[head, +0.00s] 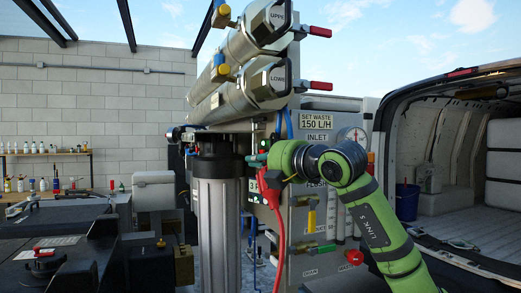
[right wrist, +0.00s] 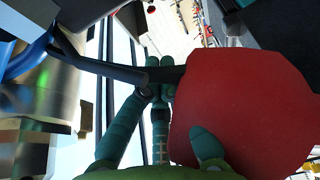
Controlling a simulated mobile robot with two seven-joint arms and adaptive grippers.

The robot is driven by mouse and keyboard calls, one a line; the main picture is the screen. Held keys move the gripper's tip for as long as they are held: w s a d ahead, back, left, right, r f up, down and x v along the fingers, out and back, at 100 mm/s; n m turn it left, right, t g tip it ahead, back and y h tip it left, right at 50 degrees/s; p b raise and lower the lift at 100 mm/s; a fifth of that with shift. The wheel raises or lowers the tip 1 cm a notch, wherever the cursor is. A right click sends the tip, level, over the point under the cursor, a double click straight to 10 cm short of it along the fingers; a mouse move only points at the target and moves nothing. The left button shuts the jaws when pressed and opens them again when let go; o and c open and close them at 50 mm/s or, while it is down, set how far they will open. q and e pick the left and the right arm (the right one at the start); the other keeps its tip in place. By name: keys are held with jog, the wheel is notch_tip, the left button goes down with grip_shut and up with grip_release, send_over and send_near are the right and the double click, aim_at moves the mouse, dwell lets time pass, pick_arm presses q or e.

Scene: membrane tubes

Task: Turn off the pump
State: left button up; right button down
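A grey control panel (head: 318,185) stands under two steel membrane tubes. A label starting with "3 P" (head: 252,185) is partly hidden by a red part (head: 268,189) with a red hose or cable below it. No pump switch is clearly visible. My right gripper (head: 255,160), with teal fingers, is at the panel's left edge, just above the red part. In the right wrist view, the gripper's fingers (right wrist: 163,88) come close together by a dark bar (right wrist: 120,72). The large red part (right wrist: 240,110) is beside them; whether they grip anything is unclear. My left gripper is not visible.
A tall grey filter housing (head: 217,225) stands left of the panel. Red-handled valves (head: 320,86) stick out at upper right. An open van (head: 465,225) is at right.

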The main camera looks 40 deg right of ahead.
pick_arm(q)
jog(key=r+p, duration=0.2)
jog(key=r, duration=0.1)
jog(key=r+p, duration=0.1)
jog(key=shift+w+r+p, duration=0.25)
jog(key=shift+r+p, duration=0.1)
pick_arm(e)
jog(key=w+d, duration=0.3)
jog(key=shift+w+d+r, duration=0.1)
jog(key=shift+w+d, duration=0.05)
jog(key=shift+w, duration=0.15)
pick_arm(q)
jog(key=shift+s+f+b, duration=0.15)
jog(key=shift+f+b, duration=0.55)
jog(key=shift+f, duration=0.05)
pick_arm(e)
jog(key=shift+s+d+r+m, duration=0.15)
jog(key=shift+d+r+m, duration=0.05)
jog(key=shift+d+m, duration=0.25)
